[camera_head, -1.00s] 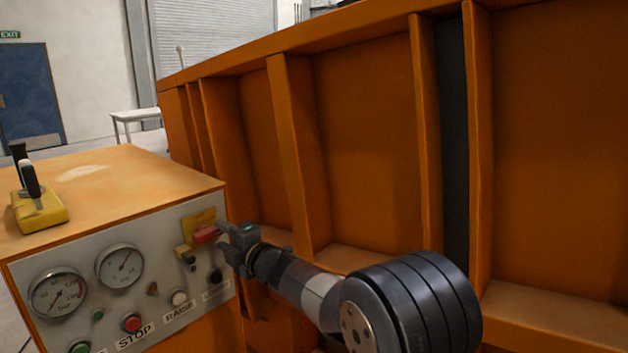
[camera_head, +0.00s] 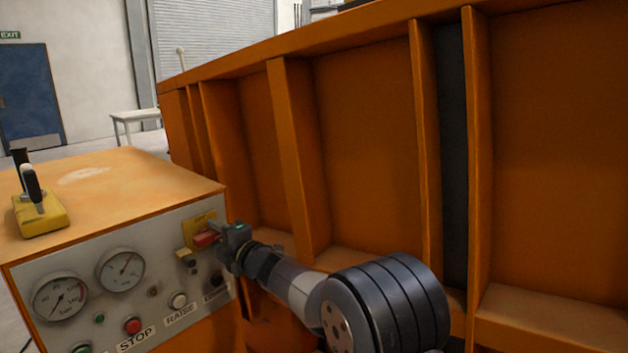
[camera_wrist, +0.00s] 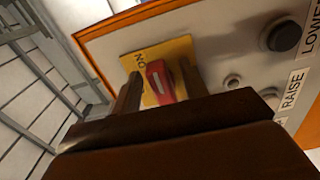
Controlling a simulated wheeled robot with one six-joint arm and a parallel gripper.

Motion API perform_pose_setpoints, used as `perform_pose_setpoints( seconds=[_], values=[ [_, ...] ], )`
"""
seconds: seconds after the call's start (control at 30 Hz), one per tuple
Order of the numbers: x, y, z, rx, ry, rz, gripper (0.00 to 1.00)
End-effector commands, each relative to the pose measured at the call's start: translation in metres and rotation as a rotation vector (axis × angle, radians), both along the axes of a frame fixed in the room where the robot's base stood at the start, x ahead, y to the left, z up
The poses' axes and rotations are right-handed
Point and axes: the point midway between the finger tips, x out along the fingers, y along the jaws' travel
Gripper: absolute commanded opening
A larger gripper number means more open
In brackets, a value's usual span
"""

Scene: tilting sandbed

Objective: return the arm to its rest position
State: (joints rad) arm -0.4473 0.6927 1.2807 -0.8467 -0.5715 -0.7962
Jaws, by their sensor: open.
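My gripper (camera_head: 216,238) is at the right end of the control panel, close to a red switch handle (camera_head: 205,239) on a yellow plate (camera_head: 196,227). In the wrist view my gripper (camera_wrist: 160,88) is open, with one finger on each side of the red handle (camera_wrist: 159,82). I cannot tell whether the fingers touch the handle. My arm reaches to the panel from the lower right of the head view.
The panel (camera_head: 95,262) carries gauges and buttons labelled STOP and RAISE. A yellow joystick box (camera_head: 40,215) stands on the orange cabinet top (camera_head: 120,178). The large ribbed orange wall (camera_head: 365,150) rises close behind my arm. A white table (camera_head: 135,117) stands farther back.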

Motion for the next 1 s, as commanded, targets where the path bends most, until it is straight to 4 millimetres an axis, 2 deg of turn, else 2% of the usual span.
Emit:
perform_pose_setpoints(
  seconds=[0.03,0.5,1.0],
  values=[
    [0.0053,0.0076,0.0018,0.0,0.0,0.002,0.42],
    [0.0041,0.0068,0.0063,-0.234,-0.274,0.0,0.42],
    [0.0038,0.0068,0.0076,-0.273,-0.32,-0.001,0.42]
  ],
)
